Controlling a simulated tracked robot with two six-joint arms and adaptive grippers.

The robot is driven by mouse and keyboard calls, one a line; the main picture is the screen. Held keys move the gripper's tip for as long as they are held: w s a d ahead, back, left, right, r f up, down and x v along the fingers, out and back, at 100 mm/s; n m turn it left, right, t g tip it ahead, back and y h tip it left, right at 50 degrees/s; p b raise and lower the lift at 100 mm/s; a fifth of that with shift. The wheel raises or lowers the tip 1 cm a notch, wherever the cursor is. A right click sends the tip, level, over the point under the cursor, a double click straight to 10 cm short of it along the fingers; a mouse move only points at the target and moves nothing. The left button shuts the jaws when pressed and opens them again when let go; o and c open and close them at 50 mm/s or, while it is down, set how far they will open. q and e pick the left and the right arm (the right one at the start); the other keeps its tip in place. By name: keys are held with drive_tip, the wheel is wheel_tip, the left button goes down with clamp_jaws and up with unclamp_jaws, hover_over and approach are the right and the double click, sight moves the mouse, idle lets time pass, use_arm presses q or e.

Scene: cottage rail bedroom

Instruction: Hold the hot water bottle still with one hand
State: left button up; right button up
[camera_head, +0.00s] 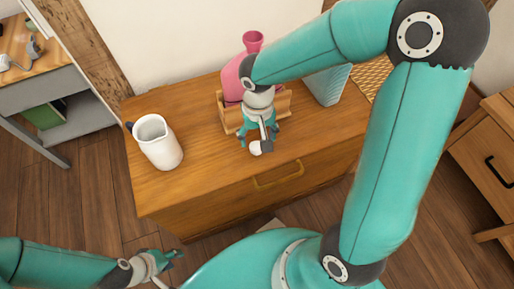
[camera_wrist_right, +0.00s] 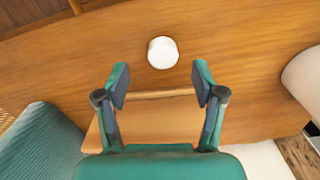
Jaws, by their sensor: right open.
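The pink hot water bottle (camera_head: 234,78) stands upright in a wooden holder (camera_head: 284,103) on the dresser, its flared neck (camera_head: 253,40) pointing up. My right arm hides part of it. My right gripper (camera_head: 258,138) points down just in front of the holder; its fingers are apart and empty in the wrist view (camera_wrist_right: 161,80). A small white round stopper-like piece (camera_wrist_right: 162,52) lies on the dresser just beyond the fingertips. It also shows in the head view (camera_head: 255,148). My left gripper (camera_head: 160,262) is low at the left, away from the dresser; its opening is unclear.
A white jug (camera_head: 158,142) stands on the dresser's left part. A ribbed blue-green object (camera_head: 328,84) and a woven piece (camera_head: 371,76) are at the right back. The wooden dresser top (camera_head: 195,165) is clear between jug and holder. A wooden cabinet (camera_head: 493,150) stands at the right.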

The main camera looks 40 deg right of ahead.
sight(257, 146)
wheel_tip(257, 146, down, 5)
drive_tip(key=shift+w+a+f+b, duration=0.1)
drive_tip(key=shift+a+f+b, duration=0.05)
drive_tip(key=shift+b, duration=1)
drive_tip(key=shift+c, duration=0.2)
drive_tip(key=c, duration=0.8)
